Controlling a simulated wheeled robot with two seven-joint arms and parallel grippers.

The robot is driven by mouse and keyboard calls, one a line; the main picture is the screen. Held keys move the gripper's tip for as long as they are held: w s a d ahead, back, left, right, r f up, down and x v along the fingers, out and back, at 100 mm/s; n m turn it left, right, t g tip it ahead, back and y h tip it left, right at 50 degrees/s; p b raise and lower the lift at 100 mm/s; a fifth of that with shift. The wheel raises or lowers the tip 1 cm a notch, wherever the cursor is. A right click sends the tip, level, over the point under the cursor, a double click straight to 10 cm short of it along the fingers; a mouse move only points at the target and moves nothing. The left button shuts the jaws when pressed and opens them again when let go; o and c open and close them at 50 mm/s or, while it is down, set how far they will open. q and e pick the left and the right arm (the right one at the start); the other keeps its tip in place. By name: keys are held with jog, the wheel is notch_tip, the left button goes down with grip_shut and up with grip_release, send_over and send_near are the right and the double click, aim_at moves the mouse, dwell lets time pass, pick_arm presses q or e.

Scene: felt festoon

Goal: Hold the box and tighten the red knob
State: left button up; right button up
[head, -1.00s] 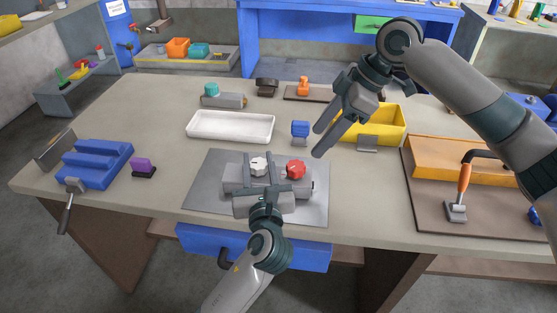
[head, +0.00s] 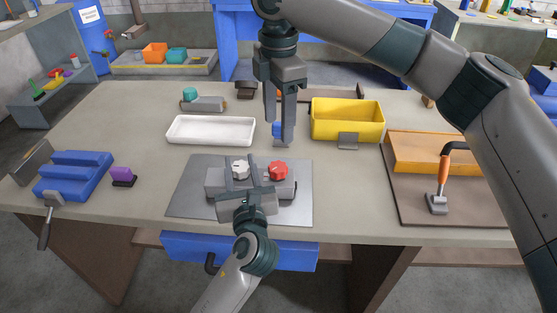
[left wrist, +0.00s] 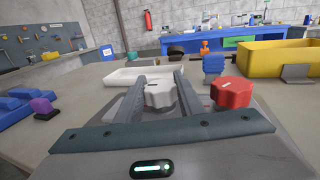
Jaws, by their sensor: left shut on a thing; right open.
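The grey box (head: 215,183) rests on a flat grey plate near the table's front edge. On its top are a white knob (head: 240,168) and, to the right, the red knob (head: 278,170). My left gripper (head: 239,160) reaches over the box from the front, its fingers on either side of the white knob and shut on it. The left wrist view also shows the white knob (left wrist: 160,94) between the fingers and the red knob (left wrist: 232,92) free at the right. My right gripper (head: 279,133) is open, pointing down behind the red knob, in front of a blue object (head: 277,129).
A white tray (head: 211,130) lies behind the box. A yellow bin (head: 347,122) stands right of my right gripper. A brown board (head: 408,205) with an orange-handled tool (head: 440,185) is at the right. A blue stepped block (head: 75,175) and purple piece (head: 122,175) are at the left.

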aim_at(278, 166)
jog(key=shift+f, duration=0.15)
notch_tip(278, 166, down, 12)
jog(key=shift+r, duration=0.15)
dwell(0.5)
jog(key=c, duration=1.1)
